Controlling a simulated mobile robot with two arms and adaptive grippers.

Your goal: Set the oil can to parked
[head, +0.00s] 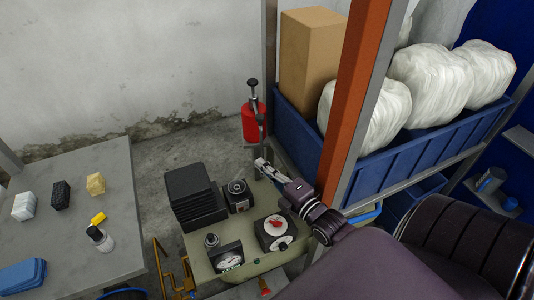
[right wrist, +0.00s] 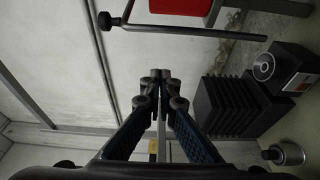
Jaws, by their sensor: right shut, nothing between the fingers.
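A red can-like cylinder (head: 255,124) stands behind the green machine top in the head view, and part of it shows at the top of the right wrist view (right wrist: 180,6). I cannot tell for sure that it is the oil can. A grey upright lever with a black knob (head: 252,83) stands by it; its rod crosses the right wrist view (right wrist: 190,31). My right gripper (head: 261,165) is shut and empty, near the lower part of the lever. Its closed fingertips (right wrist: 160,75) appear apart from the rod. My left gripper is out of view.
The green machine top (head: 200,243) carries a black ribbed block (head: 193,193), a box with a red knob (head: 275,228) and a gauge (head: 229,257). An orange post (head: 358,105) and blue bin (head: 390,165) stand close right. A grey table (head: 75,235) is at left.

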